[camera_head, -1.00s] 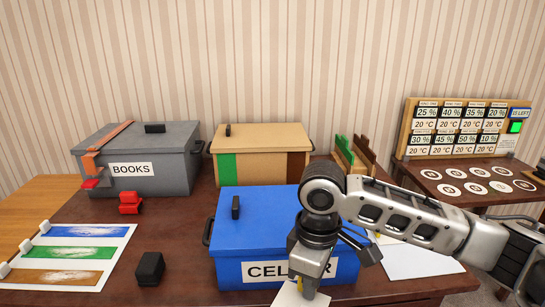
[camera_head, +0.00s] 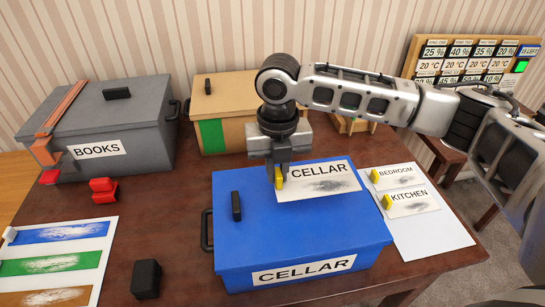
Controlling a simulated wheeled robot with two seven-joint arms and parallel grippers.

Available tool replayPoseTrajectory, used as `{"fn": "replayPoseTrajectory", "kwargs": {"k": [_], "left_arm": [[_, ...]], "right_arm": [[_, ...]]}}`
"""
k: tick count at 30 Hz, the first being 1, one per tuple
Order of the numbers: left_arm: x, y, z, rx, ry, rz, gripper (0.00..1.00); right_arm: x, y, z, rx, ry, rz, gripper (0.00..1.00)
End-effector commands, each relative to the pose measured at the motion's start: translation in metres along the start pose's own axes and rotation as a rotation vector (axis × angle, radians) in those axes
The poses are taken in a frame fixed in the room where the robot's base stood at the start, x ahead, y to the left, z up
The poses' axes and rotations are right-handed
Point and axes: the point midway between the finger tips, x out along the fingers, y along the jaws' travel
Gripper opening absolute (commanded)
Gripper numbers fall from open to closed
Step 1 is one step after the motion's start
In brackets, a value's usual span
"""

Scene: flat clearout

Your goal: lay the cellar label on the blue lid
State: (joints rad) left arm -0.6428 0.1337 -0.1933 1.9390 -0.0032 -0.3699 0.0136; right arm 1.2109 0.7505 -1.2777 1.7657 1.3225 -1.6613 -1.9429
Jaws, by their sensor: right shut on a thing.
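The cellar label (camera_head: 325,183) is a white card with the word CELLAR, a grey smudge and a yellow tab (camera_head: 279,179) at its left end. It is over the back right part of the blue lid (camera_head: 290,222); I cannot tell whether it touches the lid or is just above it. My right gripper (camera_head: 281,172) points down over the lid's back edge and is shut on the label's tab. The blue box (camera_head: 345,264) has its own CELLAR sign on the front. My left gripper is not in view.
A black handle (camera_head: 236,206) stands on the lid's left part. Bedroom (camera_head: 395,174) and kitchen (camera_head: 410,203) labels lie on a white sheet (camera_head: 440,234) to the right. A grey BOOKS box (camera_head: 120,122) and a tan box (camera_head: 225,98) stand behind. A black block (camera_head: 146,278) is front left.

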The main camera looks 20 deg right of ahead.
Motion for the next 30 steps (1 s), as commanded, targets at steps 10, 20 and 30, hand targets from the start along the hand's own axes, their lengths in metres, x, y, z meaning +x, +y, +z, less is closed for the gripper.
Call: {"fn": "replayPoseTrajectory", "kwargs": {"k": [10,20,30], "left_arm": [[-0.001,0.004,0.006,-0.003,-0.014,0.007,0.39],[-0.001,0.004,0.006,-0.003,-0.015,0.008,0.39],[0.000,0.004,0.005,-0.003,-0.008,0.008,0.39]], "right_arm": [[0.001,0.000,0.002,0.000,0.001,0.000,0.00],[0.028,0.000,0.001,0.001,0.003,0.000,0.00],[0.049,0.000,0.002,0.001,0.000,0.000,0.00]]}}
